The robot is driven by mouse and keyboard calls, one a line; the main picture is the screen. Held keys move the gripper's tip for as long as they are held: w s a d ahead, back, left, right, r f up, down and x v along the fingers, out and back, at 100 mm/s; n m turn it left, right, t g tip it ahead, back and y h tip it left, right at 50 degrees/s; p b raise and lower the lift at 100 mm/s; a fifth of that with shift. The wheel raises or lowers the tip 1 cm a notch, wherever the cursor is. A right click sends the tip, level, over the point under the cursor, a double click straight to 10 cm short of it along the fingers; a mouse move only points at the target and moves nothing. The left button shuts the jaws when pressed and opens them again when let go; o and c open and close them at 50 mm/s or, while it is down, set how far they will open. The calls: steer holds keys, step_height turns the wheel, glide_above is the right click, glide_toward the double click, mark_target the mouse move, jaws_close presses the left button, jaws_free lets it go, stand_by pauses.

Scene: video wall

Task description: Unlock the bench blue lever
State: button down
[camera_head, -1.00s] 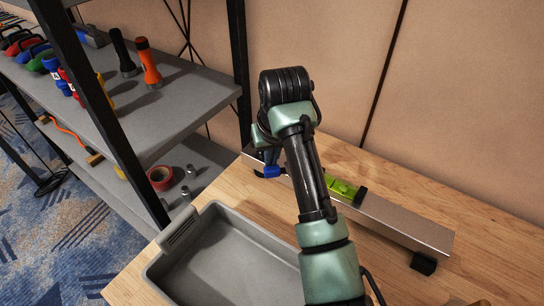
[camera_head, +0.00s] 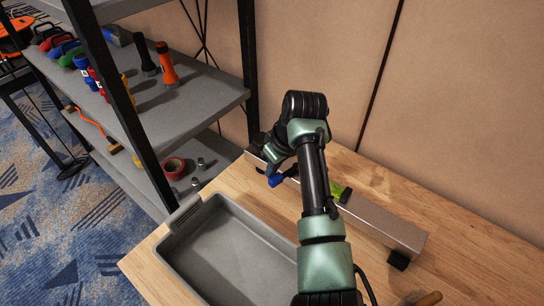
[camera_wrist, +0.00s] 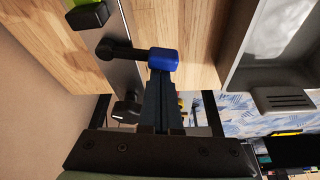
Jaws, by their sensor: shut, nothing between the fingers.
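The blue lever (camera_head: 276,181) is at the left end of a metal bar (camera_head: 385,223) on the wooden bench. In the wrist view the blue lever (camera_wrist: 163,59) has a black arm that reaches from the bar (camera_wrist: 128,80) sideways over the wood. My gripper (camera_wrist: 161,76) is shut and empty. Its fingertips are right at the blue end, touching it or nearly so; I cannot tell which. In the head view my own arm hides most of the gripper and part of the bar.
A grey tray (camera_head: 178,262) stands on the bench left of my arm. A green part (camera_head: 339,192) sits on the bar. A grey shelf (camera_head: 187,105) with flashlights stands at the left. A beige wall (camera_head: 460,95) closes off the back.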

mark_target(275, 182)
steer(key=shift+s+d+r+n+g+p, duration=0.25)
steer(key=shift+s+n+p, duration=0.3)
steer(key=shift+n, duration=0.35)
steer(key=shift+s+d+f+p, duration=0.1)
steer(key=shift+s+d+p, duration=0.4)
steer(key=shift+p, duration=0.4)
steer(key=shift+f, duration=0.15)
steer(key=shift+s, duration=0.1)
steer(key=shift+s+a+p, duration=0.1)
steer(key=shift+s+p, duration=0.2)
steer(key=shift+p, duration=0.3)
steer(key=shift+s+p, duration=0.35)
